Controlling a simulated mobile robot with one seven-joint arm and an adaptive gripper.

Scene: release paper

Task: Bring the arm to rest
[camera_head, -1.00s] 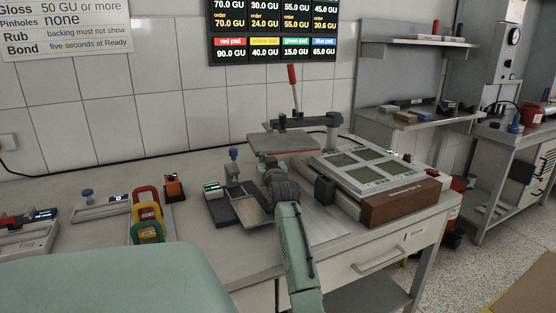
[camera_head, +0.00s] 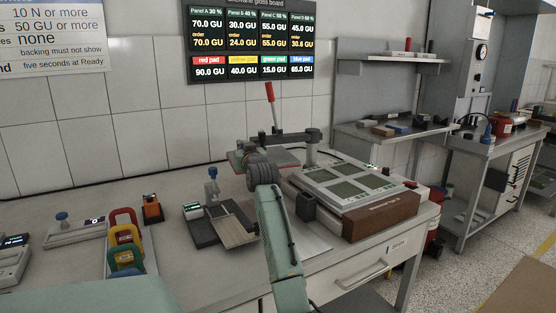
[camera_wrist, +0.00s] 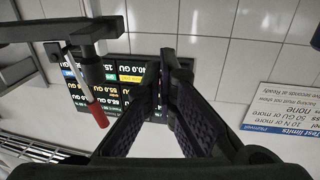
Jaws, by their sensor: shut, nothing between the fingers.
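My arm (camera_head: 282,240) is pale green and reaches up over the bench in the head view. Its dark round wrist (camera_head: 263,172) stands in front of the press and hides part of its plate. In the wrist view my gripper (camera_wrist: 164,60) is shut, with its dark fingers together and nothing between them. The wrist view is upside down and faces the tiled wall and the gloss board (camera_wrist: 128,75). In the head view the fingers are hidden behind the wrist.
The press with a red-handled lever (camera_head: 271,95) stands close behind my wrist. A panel unit (camera_head: 350,184) with a brown block (camera_head: 385,216) is to the right. A small fixture (camera_head: 213,186), coloured pads (camera_head: 124,235) and a scale (camera_head: 72,231) are to the left.

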